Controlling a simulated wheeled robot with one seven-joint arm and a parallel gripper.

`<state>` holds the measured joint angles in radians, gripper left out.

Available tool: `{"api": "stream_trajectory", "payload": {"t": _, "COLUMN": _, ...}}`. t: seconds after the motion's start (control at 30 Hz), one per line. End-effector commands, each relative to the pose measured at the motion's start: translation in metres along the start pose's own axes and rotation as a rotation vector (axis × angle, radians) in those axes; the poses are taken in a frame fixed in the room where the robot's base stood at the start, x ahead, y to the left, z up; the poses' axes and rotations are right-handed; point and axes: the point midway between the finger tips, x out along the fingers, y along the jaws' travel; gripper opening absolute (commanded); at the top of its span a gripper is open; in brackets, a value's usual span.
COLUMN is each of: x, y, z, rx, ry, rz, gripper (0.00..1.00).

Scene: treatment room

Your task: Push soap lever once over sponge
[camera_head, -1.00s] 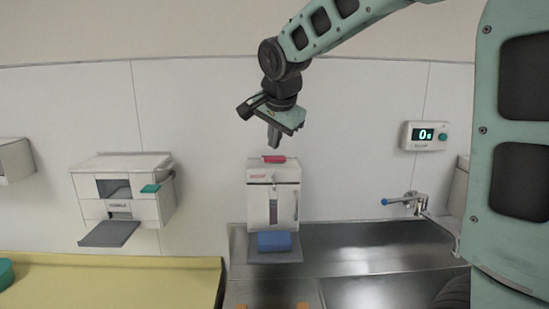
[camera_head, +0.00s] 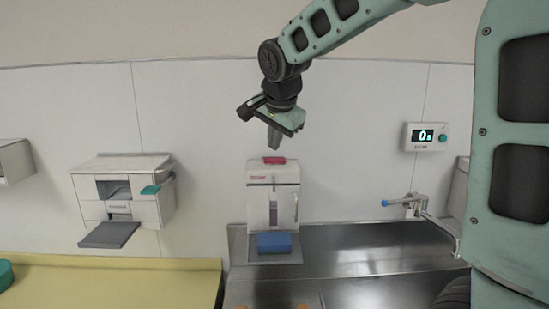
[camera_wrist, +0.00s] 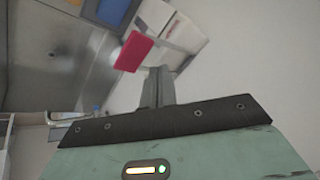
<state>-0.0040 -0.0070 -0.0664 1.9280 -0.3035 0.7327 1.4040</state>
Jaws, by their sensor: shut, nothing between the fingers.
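The soap dispenser (camera_head: 285,200) is a white box against the wall, with a red lever (camera_head: 274,160) on its top. A blue sponge (camera_head: 274,242) lies on the tray below its front opening. My gripper (camera_head: 274,145) is shut and empty, pointing down a little above the lever, with a small gap between them. In the wrist view, the lever (camera_wrist: 134,51) shows just beyond the fingertips (camera_wrist: 160,72), with the dispenser (camera_wrist: 182,30) behind it. Part of the sponge (camera_wrist: 112,12) shows at the top edge.
A metal counter with a sink (camera_head: 365,250) lies below, with a blue-tipped tap (camera_head: 410,202) at right. A timer (camera_head: 426,136) hangs on the wall. Another white dispenser (camera_head: 125,195) is at left, above a yellow padded surface (camera_head: 110,280). The wall around my gripper is clear.

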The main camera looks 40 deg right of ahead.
Motion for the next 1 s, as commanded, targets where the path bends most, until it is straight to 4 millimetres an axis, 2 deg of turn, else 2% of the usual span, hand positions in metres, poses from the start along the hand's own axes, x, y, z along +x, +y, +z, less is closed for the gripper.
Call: {"api": "stream_trajectory", "payload": {"t": 1.0, "x": 0.006, "y": 0.0043, "z": 0.0044, "rx": 0.0, "ry": 0.0, "rz": -0.001, "gripper": 0.0}}
